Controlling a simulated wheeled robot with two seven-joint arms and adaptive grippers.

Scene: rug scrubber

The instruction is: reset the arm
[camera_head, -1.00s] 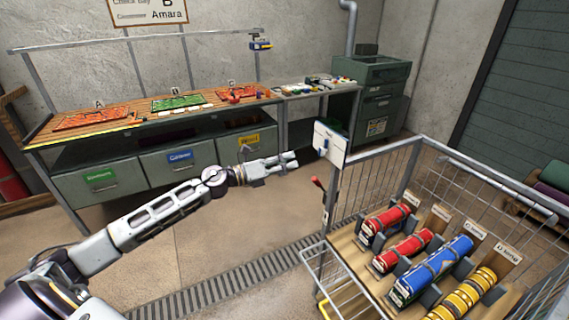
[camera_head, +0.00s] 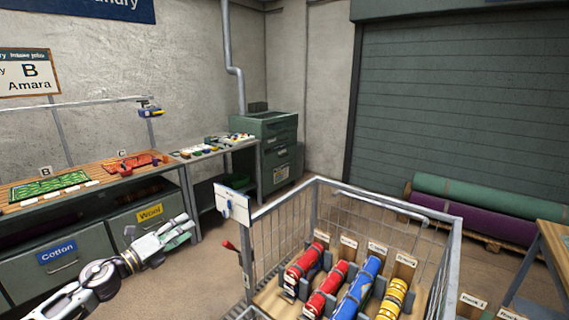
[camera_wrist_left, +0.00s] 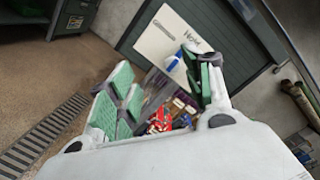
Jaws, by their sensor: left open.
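My left arm comes in at the lower left of the head view. Its gripper (camera_head: 186,232) hangs in front of the drawers under the workbench, empty. In the left wrist view the two green-padded fingers (camera_wrist_left: 160,100) are apart, with nothing held between them. Beyond them show a white board with a blue part (camera_wrist_left: 168,42) and, blurred, some red items. My right arm and gripper are not in view.
A wire cart (camera_head: 255,240) holds red, blue and yellow rolls at the front centre. A white board (camera_head: 232,203) is on its corner. The workbench (camera_head: 95,178) stands left, a green cabinet (camera_head: 278,150) behind. Rolled rugs (camera_head: 470,200) lie right; floor between is clear.

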